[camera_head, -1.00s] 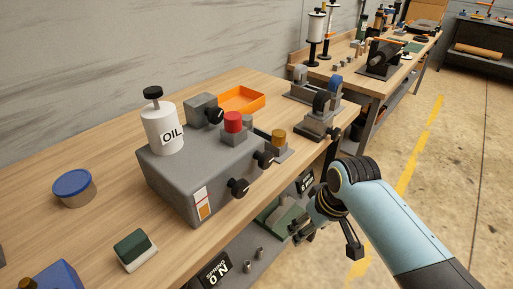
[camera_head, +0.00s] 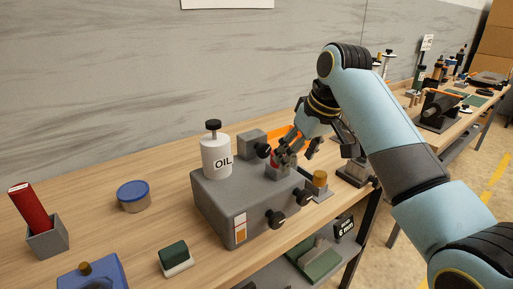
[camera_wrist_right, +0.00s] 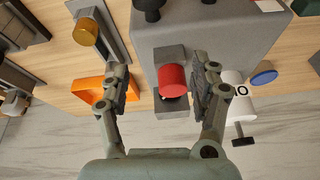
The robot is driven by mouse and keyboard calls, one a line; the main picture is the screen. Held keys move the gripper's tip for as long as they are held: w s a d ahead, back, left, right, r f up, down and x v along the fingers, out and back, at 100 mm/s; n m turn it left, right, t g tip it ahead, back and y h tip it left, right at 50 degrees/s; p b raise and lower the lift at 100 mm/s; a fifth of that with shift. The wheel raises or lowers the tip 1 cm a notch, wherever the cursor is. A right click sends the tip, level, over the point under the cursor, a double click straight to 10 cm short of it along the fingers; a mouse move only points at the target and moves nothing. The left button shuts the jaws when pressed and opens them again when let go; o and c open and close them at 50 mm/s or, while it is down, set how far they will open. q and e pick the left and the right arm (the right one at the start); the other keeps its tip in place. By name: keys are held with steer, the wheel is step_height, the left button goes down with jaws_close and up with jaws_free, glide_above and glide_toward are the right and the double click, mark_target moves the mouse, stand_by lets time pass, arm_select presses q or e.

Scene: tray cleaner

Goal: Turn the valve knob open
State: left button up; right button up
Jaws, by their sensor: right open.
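The grey tray-cleaner box (camera_head: 215,215) stands on the bench with two black knobs (camera_head: 275,219) (camera_head: 302,196) on its front. A red cylindrical knob (camera_wrist_right: 173,79) sits on a dark grey mount on the box; in the head view it is mostly hidden by my right gripper. My right gripper (camera_head: 284,158) is above the back right of the box. In the right wrist view the right gripper (camera_wrist_right: 163,88) is open, its fingers on either side of the red knob with gaps visible. Which knob is the valve knob I cannot tell for certain. My left gripper is not in view.
A white oil bottle (camera_head: 216,157) stands on the box. An orange tray (camera_wrist_right: 90,92) and a brass-topped knob (camera_wrist_right: 86,32) on a grey mount are close by. A blue-lidded tin (camera_head: 133,196) and a green block (camera_head: 173,253) lie left, with bare wood between.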

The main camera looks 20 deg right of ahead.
glide_toward(267, 145)
steer(key=n, duration=0.1)
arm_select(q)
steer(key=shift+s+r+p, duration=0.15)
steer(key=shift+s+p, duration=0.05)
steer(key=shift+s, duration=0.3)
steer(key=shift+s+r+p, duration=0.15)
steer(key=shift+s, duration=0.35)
arm_select(e)
steer(key=shift+y, duration=0.4)
steer(key=x, duration=1)
steer(key=shift+d+f, duration=0.2)
steer(key=shift+f, duration=0.1)
steer(key=shift+c, duration=0.4)
steer(key=c, duration=1.1)
